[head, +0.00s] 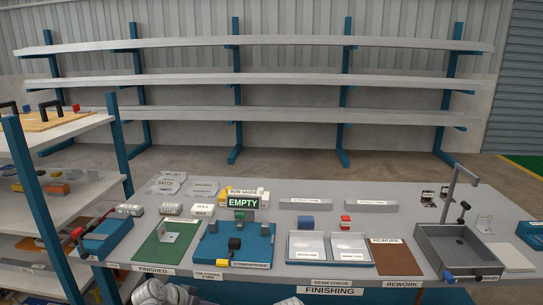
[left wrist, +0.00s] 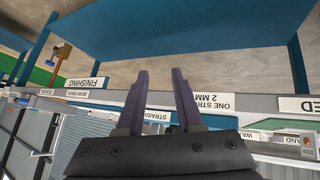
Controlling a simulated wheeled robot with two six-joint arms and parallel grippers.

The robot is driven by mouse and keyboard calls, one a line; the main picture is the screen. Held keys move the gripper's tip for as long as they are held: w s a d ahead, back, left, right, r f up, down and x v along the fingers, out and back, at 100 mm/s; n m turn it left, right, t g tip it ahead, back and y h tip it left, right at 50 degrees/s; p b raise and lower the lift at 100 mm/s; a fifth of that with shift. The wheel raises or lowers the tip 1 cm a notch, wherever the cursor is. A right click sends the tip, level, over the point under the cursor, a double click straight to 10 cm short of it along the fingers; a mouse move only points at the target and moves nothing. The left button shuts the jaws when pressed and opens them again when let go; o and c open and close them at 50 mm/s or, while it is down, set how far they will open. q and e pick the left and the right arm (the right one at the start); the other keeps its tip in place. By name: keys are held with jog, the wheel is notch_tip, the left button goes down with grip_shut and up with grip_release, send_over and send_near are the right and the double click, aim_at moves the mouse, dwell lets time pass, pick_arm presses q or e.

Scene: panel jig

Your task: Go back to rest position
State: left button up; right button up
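My left gripper (left wrist: 161,75) shows in the left wrist view with its two dark fingers apart and nothing between them. It is in front of the bench edge, whose labels appear upside down there. In the head view neither gripper's fingers show; only pale grey parts of my own arm show at the bottom edge. My right gripper is not seen in either view. The bench (head: 266,217) stands in front of me with a blue straightener (head: 210,253) and a sign reading EMPTY (head: 242,202) above it.
A green FINISHED mat (head: 150,253) holds a metal bracket (head: 168,231). Two trays (head: 306,246), a brown REWORK mat (head: 398,258) and a grey basin (head: 427,235) are to the right. A blue-post shelf (head: 39,201) stands close at left. A long rack (head: 240,82) is behind.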

pick_arm(q)
jog(key=s+d+f+g+y, duration=0.3)
jog(key=s+d, duration=0.3)
jog(key=s, duration=0.2)
jog(key=s+d+f+g+y, duration=0.3)
jog(key=s+d+g, duration=0.1)
jog(key=s+d, duration=0.35)
notch_tip(320, 180, up, 15)
jog(key=a+p, duration=0.1)
jog(key=p, duration=1.3)
jog(key=shift+s+f, duration=0.2)
jog(key=shift+s, duration=0.1)
